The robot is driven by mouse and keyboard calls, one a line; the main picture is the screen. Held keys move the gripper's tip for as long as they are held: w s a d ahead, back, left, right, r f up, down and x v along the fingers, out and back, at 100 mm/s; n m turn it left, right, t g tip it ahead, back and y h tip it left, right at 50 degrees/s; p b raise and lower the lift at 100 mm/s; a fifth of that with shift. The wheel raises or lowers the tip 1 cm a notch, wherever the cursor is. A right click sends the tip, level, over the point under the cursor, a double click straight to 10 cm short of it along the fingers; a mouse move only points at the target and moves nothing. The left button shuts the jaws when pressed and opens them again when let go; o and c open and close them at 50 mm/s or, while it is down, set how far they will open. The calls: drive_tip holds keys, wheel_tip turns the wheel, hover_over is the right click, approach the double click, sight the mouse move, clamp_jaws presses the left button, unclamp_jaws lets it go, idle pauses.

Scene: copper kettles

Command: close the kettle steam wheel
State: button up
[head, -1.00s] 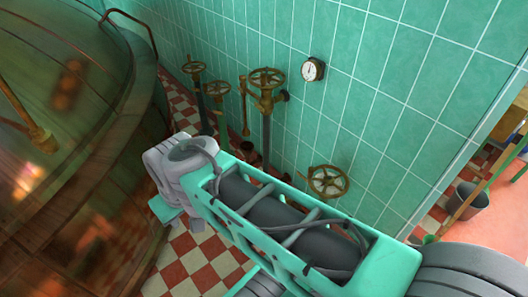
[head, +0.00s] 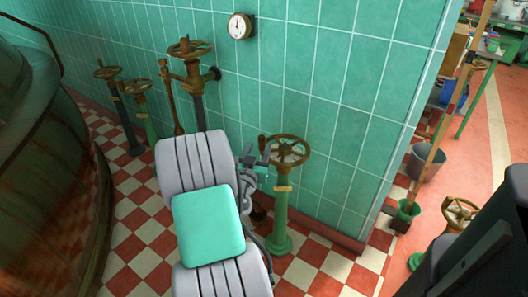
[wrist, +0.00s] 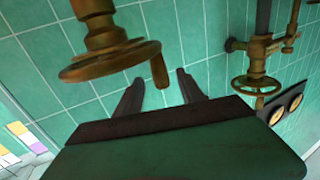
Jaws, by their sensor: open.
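A brass handwheel (head: 287,150) sits on top of a green post valve (head: 281,222) by the tiled wall in the head view. My gripper (head: 254,160) is just left of this wheel, partly hidden behind my arm. In the wrist view a brass wheel (wrist: 105,60) shows nearly edge-on at upper left, with a short peg handle (wrist: 160,70) at its rim. My gripper (wrist: 160,80) is open there, and the peg appears in the gap between its fingers. I cannot tell whether the fingers touch it. No label shows which wheel is the kettle's steam wheel.
Other brass wheels stand at left: one on a tall dark pipe (head: 190,48), one on a green post (head: 132,88), one farther left (head: 107,72). A gauge (head: 241,26) is on the wall. The large kettle (head: 45,170) fills the left. A grey bucket (head: 427,162) stands right.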

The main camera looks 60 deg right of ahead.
drive_tip(key=d, duration=0.2)
drive_tip(key=w+d, duration=0.1)
drive_tip(key=d, duration=0.2)
drive_tip(key=d+p, duration=0.1)
drive_tip(key=d, duration=0.1)
drive_tip(key=shift+w+d+r, duration=0.2)
drive_tip(key=shift+w+d, duration=0.05)
drive_tip(key=shift+c, duration=0.3)
clamp_jaws()
idle(0.8)
